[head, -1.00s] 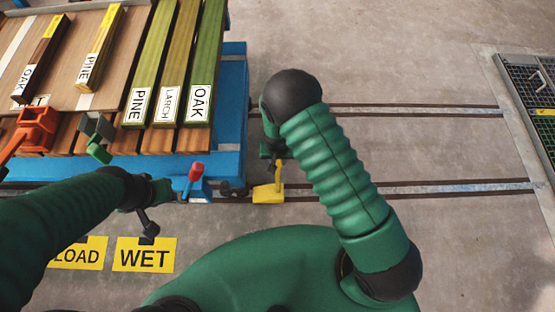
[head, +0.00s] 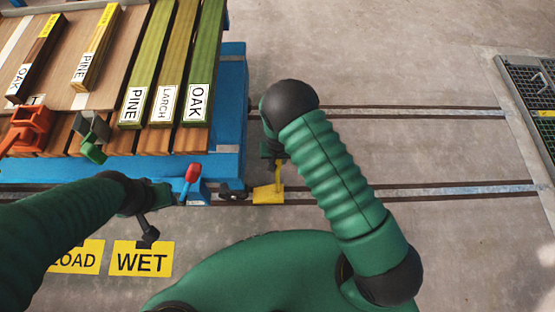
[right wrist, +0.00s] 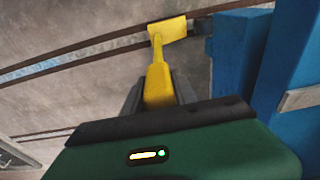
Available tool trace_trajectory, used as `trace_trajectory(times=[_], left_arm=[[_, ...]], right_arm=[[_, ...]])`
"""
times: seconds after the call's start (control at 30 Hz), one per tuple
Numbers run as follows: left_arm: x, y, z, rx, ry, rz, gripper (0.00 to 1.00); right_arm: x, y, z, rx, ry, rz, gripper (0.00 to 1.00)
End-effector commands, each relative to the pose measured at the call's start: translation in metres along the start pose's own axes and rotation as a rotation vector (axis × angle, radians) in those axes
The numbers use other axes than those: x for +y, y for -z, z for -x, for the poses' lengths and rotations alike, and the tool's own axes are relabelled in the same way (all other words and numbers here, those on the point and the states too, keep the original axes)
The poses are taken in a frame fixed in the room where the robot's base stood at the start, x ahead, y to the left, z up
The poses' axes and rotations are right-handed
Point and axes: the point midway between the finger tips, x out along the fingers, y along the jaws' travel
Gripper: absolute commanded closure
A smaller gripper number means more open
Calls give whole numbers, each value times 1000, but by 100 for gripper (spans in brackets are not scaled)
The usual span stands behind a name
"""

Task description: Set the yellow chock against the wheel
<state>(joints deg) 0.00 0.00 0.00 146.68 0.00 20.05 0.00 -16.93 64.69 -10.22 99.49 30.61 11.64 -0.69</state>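The yellow chock (head: 268,194) is at the near rail, just right of the blue cart's dark wheel (head: 234,194). In the right wrist view, the chock's block (right wrist: 167,29) is beside a dark part at the cart; I cannot tell whether they touch. My right gripper (head: 272,150) is above the chock, largely hidden by my arm. In the right wrist view, its dark fingers (right wrist: 158,92) are on both sides of the chock's yellow handle and closed on it. My left gripper (head: 148,232) is left of the cart's red lever; its fingers are unclear.
The blue cart (head: 232,110) carries labelled timber boards (head: 200,60). A red-tipped lever (head: 191,174) stands at its near edge. Yellow floor signs (head: 140,259) lie at lower left. Rails (head: 430,192) run right across clear floor to a dark grating (head: 525,85).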

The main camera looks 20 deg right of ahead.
Motion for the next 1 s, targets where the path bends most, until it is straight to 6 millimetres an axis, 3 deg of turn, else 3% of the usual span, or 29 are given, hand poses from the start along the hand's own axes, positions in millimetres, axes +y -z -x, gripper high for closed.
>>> trace_trajectory(times=[0.13, 0.47, 0.57, 0.8, 1.0], left_arm=[[0, 0, 0, 0, 0, 0, 64], [0, 1, 3, 0, 0, 0, 64], [0, 2, 10, 0, 0, 0, 64], [0, 8, 34, 0, 0, 0, 64], [0, 10, 44, 0, 0, 0, 64]], right_arm=[[0, 0, 0, 0, 0, 0, 47], [0, 1, 5, 1, 0, 0, 47], [0, 2, 22, 2, 1, -1, 47], [-1, 2, 86, 3, 2, 0, 47], [0, 1, 117, 1, 1, 1, 47]])
